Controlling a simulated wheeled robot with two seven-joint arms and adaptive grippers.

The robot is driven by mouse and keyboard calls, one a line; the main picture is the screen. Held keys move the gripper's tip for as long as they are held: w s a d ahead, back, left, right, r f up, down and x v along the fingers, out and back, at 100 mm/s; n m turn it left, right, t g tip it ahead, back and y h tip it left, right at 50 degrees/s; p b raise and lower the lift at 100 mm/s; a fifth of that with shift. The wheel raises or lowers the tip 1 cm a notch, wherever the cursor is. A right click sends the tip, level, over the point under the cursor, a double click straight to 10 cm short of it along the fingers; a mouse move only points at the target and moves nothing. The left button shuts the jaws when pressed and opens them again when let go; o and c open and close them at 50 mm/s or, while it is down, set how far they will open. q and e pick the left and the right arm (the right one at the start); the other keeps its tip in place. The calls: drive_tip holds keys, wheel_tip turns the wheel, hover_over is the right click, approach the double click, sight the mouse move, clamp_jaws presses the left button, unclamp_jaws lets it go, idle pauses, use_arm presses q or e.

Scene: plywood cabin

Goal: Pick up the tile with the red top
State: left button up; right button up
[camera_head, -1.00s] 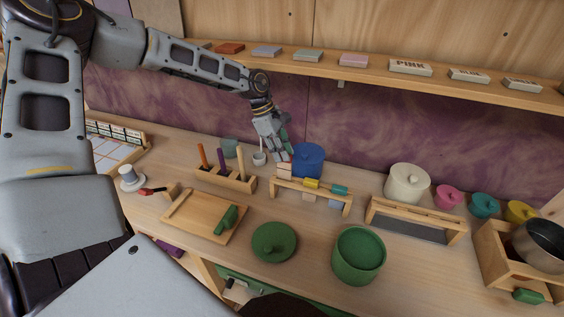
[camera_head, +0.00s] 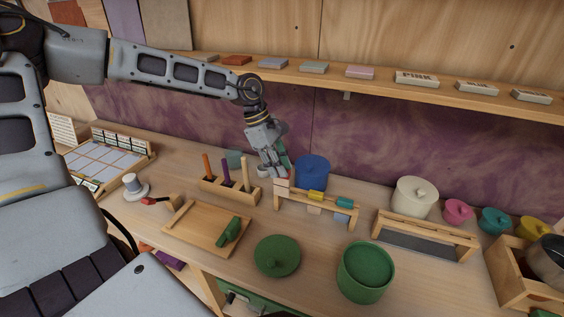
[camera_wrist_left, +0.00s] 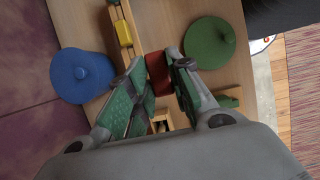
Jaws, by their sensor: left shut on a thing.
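A tile with a dark red top (camera_wrist_left: 158,72) sits between the fingertips of my left gripper in the left wrist view. The left gripper (camera_wrist_left: 159,76) has green-padded fingers and is shut on the tile from both sides. In the head view the left gripper (camera_head: 277,172) is low at the left end of a small wooden rack (camera_head: 318,205), in front of the blue pot. A pinkish block (camera_head: 282,185) shows just under its fingertips; I cannot tell whether it is the held tile or one beneath. My right gripper is out of view.
A blue lidded pot (camera_head: 312,172) stands close behind the rack. A peg stand (camera_head: 230,190) is to the left. A green lid (camera_head: 277,256) and a green pot (camera_head: 366,272) are in front. A shelf (camera_head: 300,74) with tiles runs above.

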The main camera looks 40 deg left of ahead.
use_arm(q)
drive_tip(key=s+d+b, duration=0.1)
drive_tip(key=s+d, duration=0.1)
drive_tip(key=s, duration=0.8)
drive_tip(key=shift+s+d, duration=0.35)
drive_tip(key=shift+s, duration=0.05)
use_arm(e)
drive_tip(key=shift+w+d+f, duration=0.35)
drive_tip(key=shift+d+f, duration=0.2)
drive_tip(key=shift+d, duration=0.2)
use_arm(q)
drive_tip(key=shift+s, duration=0.1)
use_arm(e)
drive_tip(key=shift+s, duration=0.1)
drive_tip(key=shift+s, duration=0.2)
use_arm(q)
drive_tip(key=shift+r, duration=0.1)
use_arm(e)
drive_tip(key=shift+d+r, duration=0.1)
